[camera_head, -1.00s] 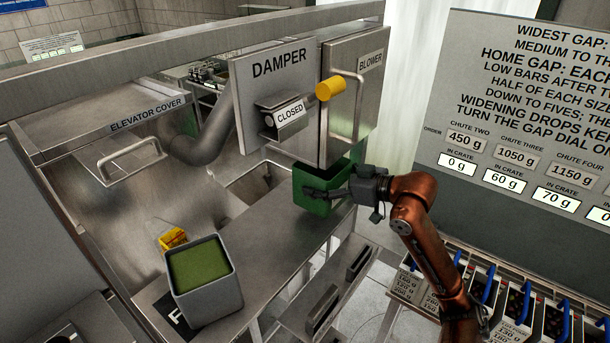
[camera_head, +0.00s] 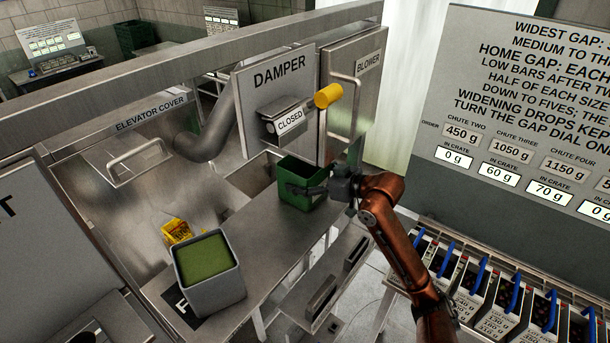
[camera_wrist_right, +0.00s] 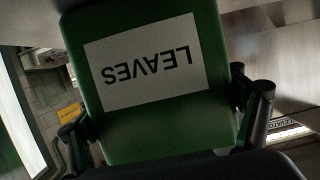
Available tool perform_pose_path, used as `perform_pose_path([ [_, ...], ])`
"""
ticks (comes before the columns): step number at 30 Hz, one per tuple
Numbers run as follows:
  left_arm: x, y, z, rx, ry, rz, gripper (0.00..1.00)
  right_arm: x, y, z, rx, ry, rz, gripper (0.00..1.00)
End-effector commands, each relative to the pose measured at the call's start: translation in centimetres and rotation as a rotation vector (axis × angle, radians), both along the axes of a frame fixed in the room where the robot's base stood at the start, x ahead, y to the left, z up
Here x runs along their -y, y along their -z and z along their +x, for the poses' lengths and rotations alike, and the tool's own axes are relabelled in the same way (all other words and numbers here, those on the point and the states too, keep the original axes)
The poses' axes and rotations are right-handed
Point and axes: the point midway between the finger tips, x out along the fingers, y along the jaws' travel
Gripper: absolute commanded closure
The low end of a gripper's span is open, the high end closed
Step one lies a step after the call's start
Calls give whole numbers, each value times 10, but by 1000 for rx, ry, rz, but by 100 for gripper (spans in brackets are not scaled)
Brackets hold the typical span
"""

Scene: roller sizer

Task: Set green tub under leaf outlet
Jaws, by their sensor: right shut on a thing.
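The green tub (camera_head: 296,170) is upright at the right end of the steel bench, below the damper box. My right gripper (camera_head: 310,190) is shut on the tub's near side wall. In the right wrist view the tub's wall (camera_wrist_right: 205,125) fills the middle, with a "LEAVES" label (camera_wrist_right: 150,62) upside down and a finger of the right gripper (camera_wrist_right: 160,130) at each side. The damper panel (camera_head: 270,75) carries a handle marked "CLOSED". The leaf outlet cannot be made out clearly; a recess (camera_head: 248,176) shows just left of the tub. My left gripper is not in view.
A grey bin of green material (camera_head: 210,285) stands on the bench (camera_head: 265,245) at the front left, beside a small yellow object (camera_head: 176,231). The blower door (camera_head: 352,85) with its bar handle rises behind the tub. Several labelled crates (camera_head: 500,300) line the lower right.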

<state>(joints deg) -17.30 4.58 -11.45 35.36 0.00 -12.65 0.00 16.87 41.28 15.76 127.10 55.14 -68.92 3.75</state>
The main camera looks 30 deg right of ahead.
Motion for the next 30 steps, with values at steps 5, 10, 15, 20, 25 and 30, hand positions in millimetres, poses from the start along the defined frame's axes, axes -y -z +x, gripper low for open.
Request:
perform_pose_path([
  [5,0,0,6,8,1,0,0,0,0,0,-1,0,0,3],
  [10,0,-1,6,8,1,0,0,0,0,0,-1,0,0,0],
  [15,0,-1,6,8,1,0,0,0,-1,0,0,0,0,0],
  [20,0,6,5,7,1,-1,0,5,-3,-11,1,1,-2,0],
  [25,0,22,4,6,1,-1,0,18,-10,-40,1,2,-6,0],
  [30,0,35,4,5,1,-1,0,30,-21,-71,0,3,-5,0],
])
